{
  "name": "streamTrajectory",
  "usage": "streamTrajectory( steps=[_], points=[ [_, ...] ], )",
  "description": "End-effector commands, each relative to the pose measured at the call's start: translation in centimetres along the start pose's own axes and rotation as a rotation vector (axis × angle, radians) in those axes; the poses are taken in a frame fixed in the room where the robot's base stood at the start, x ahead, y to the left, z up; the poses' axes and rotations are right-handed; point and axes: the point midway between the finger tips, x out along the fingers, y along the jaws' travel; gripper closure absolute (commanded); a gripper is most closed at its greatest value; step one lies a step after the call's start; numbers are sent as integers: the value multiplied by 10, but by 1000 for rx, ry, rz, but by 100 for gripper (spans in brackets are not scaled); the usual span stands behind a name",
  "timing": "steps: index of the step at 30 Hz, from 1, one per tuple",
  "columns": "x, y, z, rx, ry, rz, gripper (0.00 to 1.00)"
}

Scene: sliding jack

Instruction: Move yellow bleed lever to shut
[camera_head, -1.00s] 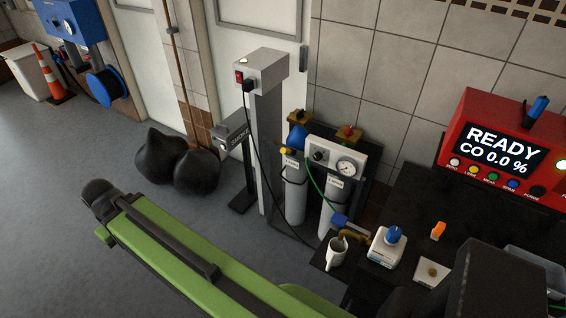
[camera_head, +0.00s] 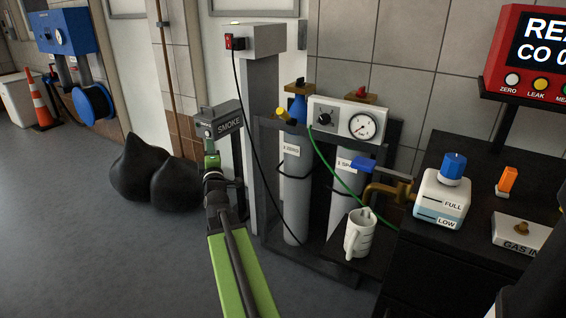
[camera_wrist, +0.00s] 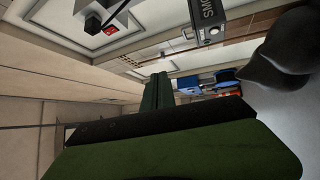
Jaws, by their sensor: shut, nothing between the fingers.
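The yellow bleed lever (camera_head: 284,114) is a small yellow handle beside the blue fitting (camera_head: 299,110) on top of the left grey cylinder (camera_head: 296,180). It stays outside the wrist view, as far as I can tell. My gripper (camera_head: 211,160) is shut and empty, at the end of my green arm. In the head view it overlaps the SMOKE box, left of the lever and lower in the picture, apart from the lever. In the wrist view my dark green gripper (camera_wrist: 157,90) points away from the camera.
The SMOKE box (camera_head: 219,122) and a grey column with a red switch (camera_head: 235,42) stand left of the cylinders. A black cable hangs in front. A gauge panel (camera_head: 347,123), blue-handled tap (camera_head: 377,168) and white mug (camera_head: 359,233) lie right. Black bags (camera_head: 155,175) sit left.

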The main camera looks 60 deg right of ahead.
Motion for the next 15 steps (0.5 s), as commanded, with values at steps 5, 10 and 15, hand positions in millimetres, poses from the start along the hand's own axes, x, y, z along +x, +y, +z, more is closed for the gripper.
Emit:
streamTrajectory(
  steps=[5,10,15],
  points=[
    [-39,-29,117,-303,-210,300,100],
    [-79,-22,185,-518,-400,471,100],
    [-98,-13,209,-606,-487,534,100]
  ],
)
